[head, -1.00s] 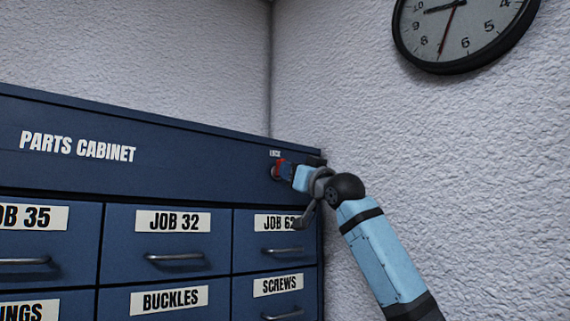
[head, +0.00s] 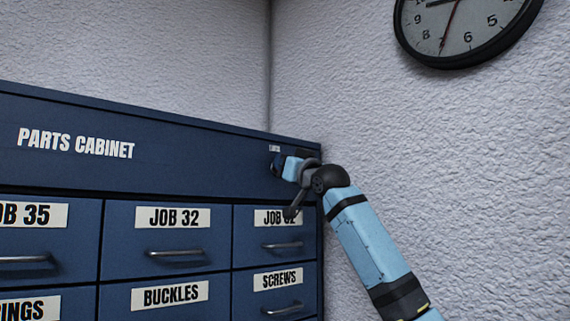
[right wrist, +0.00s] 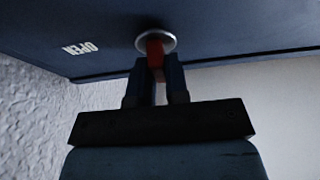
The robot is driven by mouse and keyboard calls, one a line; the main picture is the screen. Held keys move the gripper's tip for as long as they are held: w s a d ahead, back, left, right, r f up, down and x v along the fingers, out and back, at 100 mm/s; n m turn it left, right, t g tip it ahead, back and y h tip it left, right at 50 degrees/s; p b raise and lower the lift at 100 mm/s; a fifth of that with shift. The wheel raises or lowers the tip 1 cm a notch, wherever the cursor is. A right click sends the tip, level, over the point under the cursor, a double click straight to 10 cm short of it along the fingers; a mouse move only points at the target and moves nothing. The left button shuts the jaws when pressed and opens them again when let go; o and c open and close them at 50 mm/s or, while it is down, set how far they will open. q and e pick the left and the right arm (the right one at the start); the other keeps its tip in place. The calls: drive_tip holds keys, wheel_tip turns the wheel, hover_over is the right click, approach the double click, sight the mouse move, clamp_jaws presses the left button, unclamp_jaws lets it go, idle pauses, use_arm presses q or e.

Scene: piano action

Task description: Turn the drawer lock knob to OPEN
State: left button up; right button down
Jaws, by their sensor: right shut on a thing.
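The red lock knob (right wrist: 155,52) sits on a round silver ring (right wrist: 141,42) on the cabinet's dark blue face, seen in the right wrist view. White OPEN lettering (right wrist: 80,48) shows to its left there. My right gripper (right wrist: 157,68) is shut on the red knob, one finger on each side. In the head view my right gripper (head: 277,163) is at the upper right of the cabinet (head: 190,160), just below the small lock label (head: 274,149), and it hides the knob. My left gripper is not in view.
Drawers with metal handles (head: 175,252) and paper labels fill the cabinet front below the lock. The rough white wall (head: 450,150) stands close to the cabinet's right side. A wall clock (head: 465,25) hangs at the upper right, clear of my arm.

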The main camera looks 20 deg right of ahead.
drive_tip(key=shift+m, duration=0.3)
drive_tip(key=m+g+h+p, duration=0.1)
drive_tip(key=m+h+p, duration=0.2)
drive_tip(key=m, duration=0.4)
drive_tip(key=m+g+h+p, duration=0.1)
drive_tip(key=m+h+p, duration=0.2)
drive_tip(key=m+p, duration=0.2)
drive_tip(key=m+g+h+p, duration=0.1)
drive_tip(key=m+p, duration=0.3)
drive_tip(key=m, duration=0.6)
drive_tip(key=shift+w+d+f+h, duration=0.1)
drive_tip(key=shift+d+f+h, duration=0.25)
drive_tip(key=shift+h, duration=0.55)
drive_tip(key=c, duration=1.1)
unclamp_jaws()
